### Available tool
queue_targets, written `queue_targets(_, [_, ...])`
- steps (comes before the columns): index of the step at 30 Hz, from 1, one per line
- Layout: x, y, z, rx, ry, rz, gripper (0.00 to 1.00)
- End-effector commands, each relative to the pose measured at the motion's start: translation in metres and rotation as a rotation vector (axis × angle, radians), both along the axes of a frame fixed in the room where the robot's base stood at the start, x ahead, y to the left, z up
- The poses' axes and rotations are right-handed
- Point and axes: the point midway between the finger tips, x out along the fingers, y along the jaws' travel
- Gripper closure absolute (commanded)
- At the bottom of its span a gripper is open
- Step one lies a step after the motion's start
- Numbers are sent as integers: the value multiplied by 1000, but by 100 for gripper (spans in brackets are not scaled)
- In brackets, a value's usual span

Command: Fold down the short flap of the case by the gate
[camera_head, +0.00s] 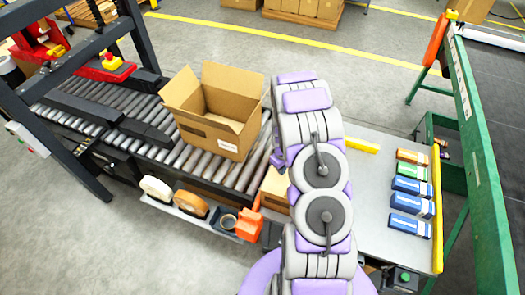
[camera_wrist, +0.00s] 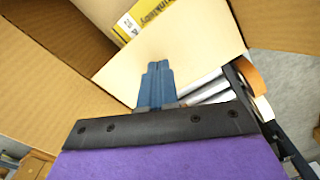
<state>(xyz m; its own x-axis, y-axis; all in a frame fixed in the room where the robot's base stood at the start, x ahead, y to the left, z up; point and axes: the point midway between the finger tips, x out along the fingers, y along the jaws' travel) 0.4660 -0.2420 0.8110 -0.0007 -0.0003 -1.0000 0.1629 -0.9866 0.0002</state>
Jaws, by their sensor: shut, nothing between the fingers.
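The case (camera_head: 209,135) is an open brown carton on the roller conveyor in the head view, with its top flaps standing up or leaning outward. In the wrist view a pale cardboard flap (camera_wrist: 185,62) lies just beyond my gripper (camera_wrist: 156,68). The blue fingers are together, empty, and overlap the flap's near part in the picture; I cannot tell whether they touch it. Larger cardboard panels (camera_wrist: 70,85) rise on both sides. A yellow printed item (camera_wrist: 142,18) shows beyond the flap. In the head view my arm hides the gripper.
A dark gate frame (camera_head: 75,160) with red parts spans the conveyor (camera_head: 160,130) at the left. Tape rolls (camera_head: 192,204) sit on a shelf along its near side. The right table (camera_head: 375,225) carries several small coloured boxes (camera_head: 410,203). A green rail (camera_head: 470,150) stands beyond.

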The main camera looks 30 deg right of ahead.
Motion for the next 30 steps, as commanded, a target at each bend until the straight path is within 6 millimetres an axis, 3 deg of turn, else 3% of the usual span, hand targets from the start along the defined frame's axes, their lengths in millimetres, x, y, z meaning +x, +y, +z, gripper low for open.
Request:
queue_targets(5, [-6, -4, -9, 1, 0, -1, 100])
queue_targets(14, [-6, -4, -7, 0, 0, -1, 100])
queue_targets(30, [-5, -5, 46, 0, -1, -1, 100])
